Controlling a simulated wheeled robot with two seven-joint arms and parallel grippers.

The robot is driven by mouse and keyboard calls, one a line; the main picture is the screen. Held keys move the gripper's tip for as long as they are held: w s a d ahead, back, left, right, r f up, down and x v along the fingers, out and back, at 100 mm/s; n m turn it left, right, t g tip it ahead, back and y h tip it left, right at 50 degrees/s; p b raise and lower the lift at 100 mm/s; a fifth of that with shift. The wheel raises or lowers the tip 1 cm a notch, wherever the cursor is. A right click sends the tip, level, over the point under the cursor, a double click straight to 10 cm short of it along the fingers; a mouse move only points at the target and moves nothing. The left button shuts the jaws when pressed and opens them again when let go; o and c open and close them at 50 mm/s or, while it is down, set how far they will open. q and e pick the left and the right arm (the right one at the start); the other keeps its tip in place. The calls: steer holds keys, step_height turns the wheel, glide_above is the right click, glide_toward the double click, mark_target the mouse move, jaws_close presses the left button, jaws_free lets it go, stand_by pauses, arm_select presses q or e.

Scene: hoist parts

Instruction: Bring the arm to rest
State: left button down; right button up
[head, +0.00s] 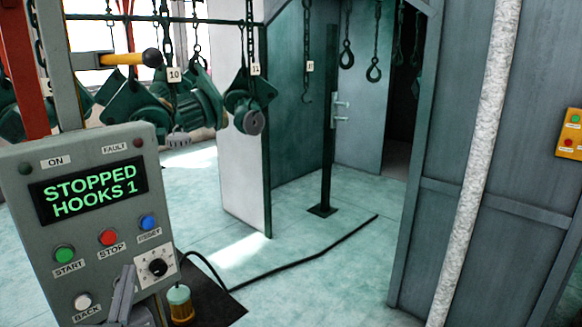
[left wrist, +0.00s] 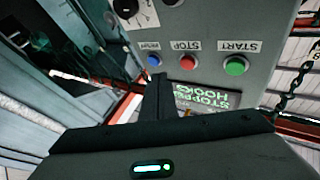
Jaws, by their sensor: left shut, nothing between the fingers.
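My left gripper (head: 125,287) is in front of the lower part of a grey control panel (head: 25,225), between the white BACK button (head: 83,301) and the black dial (head: 157,267). It is shut and empty. In the left wrist view its closed fingers (left wrist: 158,92) point at the panel, which appears upside down there. I cannot tell whether the fingertips touch the panel. The panel's display (head: 90,192) reads "STOPPED HOOKS 1". My right gripper is not in view.
The panel has a green START button (head: 65,254), a red STOP button (head: 108,237) and a blue RESET button (head: 148,222). Green hoist parts (head: 195,100) hang behind on chains. The floor (head: 330,250) to the right is mostly clear, with a black cable.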

arm_select(q)
steer(key=s+d+f+g+h, duration=0.1)
steer(key=s+d+f+g, duration=0.15)
steer(key=f, duration=0.45)
steer(key=s+d+f+g+h, duration=0.1)
steer(key=s+f+g, duration=0.2)
steer(key=f, duration=0.4)
steer(key=s+d+f+g, duration=0.1)
steer(key=s+f+g, duration=0.2)
steer(key=f, duration=0.5)
steer(key=s+d+f+m+g+h, duration=0.1)
steer(key=s+d+f+g, duration=0.2)
steer(key=s+f, duration=0.35)
steer(key=s+d+f+g+h, duration=0.1)
steer(key=s+d+f+g, duration=0.2)
steer(key=s, duration=0.6)
steer(key=s+d+f+m+g+h, duration=0.1)
steer(key=s+d+f+g, duration=0.1)
steer(key=s+f+g, duration=0.4)
step_height(320, 180, down, 29)
steer(key=s+b, duration=0.2)
steer(key=b, duration=0.1)
steer(key=s+a+f+b, duration=0.2)
steer(key=s+a+f, duration=0.1)
steer(key=s+f, duration=1.5)
step_height(320, 180, down, 2)
steer(key=shift+f, duration=0.15)
